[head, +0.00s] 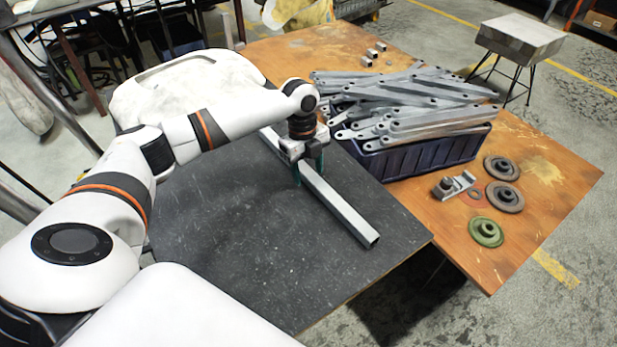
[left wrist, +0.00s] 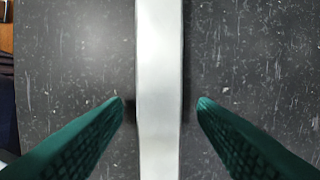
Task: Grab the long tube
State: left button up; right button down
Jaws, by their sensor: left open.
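The long tube (head: 338,208) is a grey square metal bar lying on the dark tabletop (head: 230,240). It runs from behind my left gripper towards the front right, with its open end facing the front. My left gripper (head: 309,175) is above the tube's middle, pointing down, with green fingers on either side of it. In the left wrist view the tube (left wrist: 160,80) runs top to bottom between the open fingers of the gripper (left wrist: 163,105), with a gap on each side. The gripper's arm hides part of the tube's far end. My right gripper is not in view.
A dark blue crate (head: 425,158) heaped with grey brackets (head: 410,100) stands just right of the tube. Round flanged parts (head: 504,197), a green one (head: 486,232) and a metal clamp (head: 453,186) lie on the orange table. The dark tabletop left of the tube is clear.

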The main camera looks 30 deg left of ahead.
pick_arm(q)
jog(key=shift+c, duration=0.2)
grip_shut()
jog(key=shift+r, duration=0.1)
jog(key=shift+r, duration=0.1)
